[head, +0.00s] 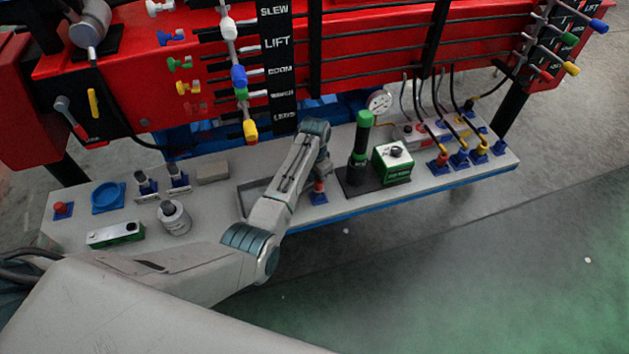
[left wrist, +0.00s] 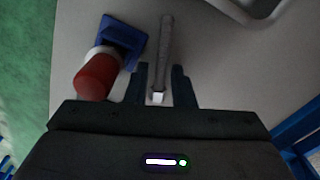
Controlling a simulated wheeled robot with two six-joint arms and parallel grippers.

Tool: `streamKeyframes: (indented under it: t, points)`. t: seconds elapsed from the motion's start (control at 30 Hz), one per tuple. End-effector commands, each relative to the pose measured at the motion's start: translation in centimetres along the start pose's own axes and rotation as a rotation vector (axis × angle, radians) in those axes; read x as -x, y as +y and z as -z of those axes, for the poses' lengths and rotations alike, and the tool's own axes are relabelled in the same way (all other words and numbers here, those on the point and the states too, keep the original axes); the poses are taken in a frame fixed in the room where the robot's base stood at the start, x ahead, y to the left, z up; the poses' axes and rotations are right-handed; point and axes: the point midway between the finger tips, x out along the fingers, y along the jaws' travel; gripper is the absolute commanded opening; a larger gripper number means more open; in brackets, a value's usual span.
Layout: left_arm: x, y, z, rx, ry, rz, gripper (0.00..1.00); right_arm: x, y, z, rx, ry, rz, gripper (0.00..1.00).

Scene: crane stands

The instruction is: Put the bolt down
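My left gripper (left wrist: 161,84) points down at the bench in the left wrist view, its two fingers apart. A long grey bolt (left wrist: 166,45) with a pale near end lies along the bench there. Its near end shows between the fingertips, with a narrow gap on each side. In the head view my left gripper (head: 321,166) is partly hidden by its own wrist, over the middle of the bench. The bolt cannot be made out in that view. My right gripper is not in view.
A red plug (left wrist: 97,77) in a blue socket (left wrist: 122,40) stands close left of the fingers. A shallow tray (head: 246,204) lies left of the gripper. A green-handled black lever (head: 361,140) and a green-and-white box (head: 393,165) stand to the right.

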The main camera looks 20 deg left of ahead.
Motion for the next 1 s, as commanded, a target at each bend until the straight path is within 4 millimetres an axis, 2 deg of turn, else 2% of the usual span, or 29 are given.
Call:
streamKeyframes:
  t: [0.23, 0.37, 1.0]
  points:
    - [-0.2, -0.1, 0.0, 0.001, 0.001, 0.001, 0.22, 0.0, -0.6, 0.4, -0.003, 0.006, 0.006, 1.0]
    - [-0.2, 0.0, 0.0, 0.001, 0.001, 0.001, 0.0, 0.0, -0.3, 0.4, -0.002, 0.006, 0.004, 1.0]
    - [-0.2, 0.0, 0.0, 0.001, 0.001, 0.0, 0.0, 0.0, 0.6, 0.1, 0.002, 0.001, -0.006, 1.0]
